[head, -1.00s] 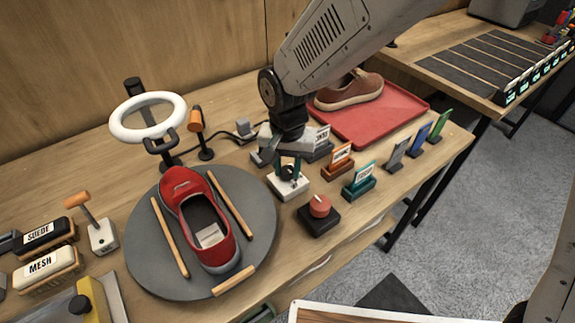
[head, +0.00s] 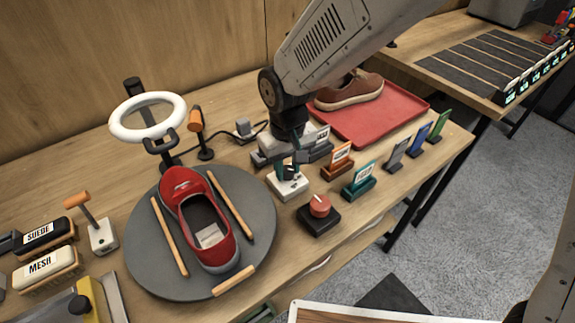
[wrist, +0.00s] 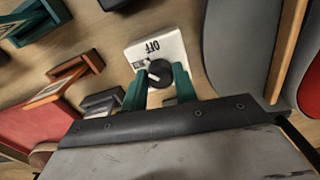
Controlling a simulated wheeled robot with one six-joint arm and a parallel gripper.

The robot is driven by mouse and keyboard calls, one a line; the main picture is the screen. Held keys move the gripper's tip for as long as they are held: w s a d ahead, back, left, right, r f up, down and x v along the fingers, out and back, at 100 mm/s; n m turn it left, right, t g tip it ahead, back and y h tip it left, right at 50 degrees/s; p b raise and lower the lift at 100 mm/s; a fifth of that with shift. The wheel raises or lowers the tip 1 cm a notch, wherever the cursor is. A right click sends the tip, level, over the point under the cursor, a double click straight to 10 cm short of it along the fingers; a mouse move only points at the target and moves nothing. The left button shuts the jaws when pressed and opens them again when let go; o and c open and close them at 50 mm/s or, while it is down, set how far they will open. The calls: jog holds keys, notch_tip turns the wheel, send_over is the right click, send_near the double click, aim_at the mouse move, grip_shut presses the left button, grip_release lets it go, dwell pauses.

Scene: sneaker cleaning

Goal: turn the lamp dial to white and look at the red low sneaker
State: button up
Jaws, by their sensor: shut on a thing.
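The lamp dial is a black knob (wrist: 159,73) on a white base (head: 288,186). The wrist view shows the word OFF on the base, with a second label beside the knob too small to read. My gripper (wrist: 158,85) is shut on the knob, one green finger on each side; it also shows in the head view (head: 291,170). The red low sneaker (head: 203,222) lies on the round grey turntable (head: 262,245), toe toward the back. The white ring lamp (head: 147,101) stands behind it; its light looks white, but I cannot tell whether it is lit.
A red knob on a black base (head: 319,207) is just in front of the dial. Several label stands, including an orange one (head: 340,160), are to the right. A brown shoe (head: 349,91) sits on a red tray (head: 408,104). Brushes (head: 48,268) are at left.

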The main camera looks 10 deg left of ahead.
aim_at(288, 169)
jog(key=shift+n, duration=2.1)
jog(key=o, duration=1)
jog(key=shift+r, duration=0.1)
notch_tip(288, 169, up, 8)
jog(key=shift+f, duration=0.15)
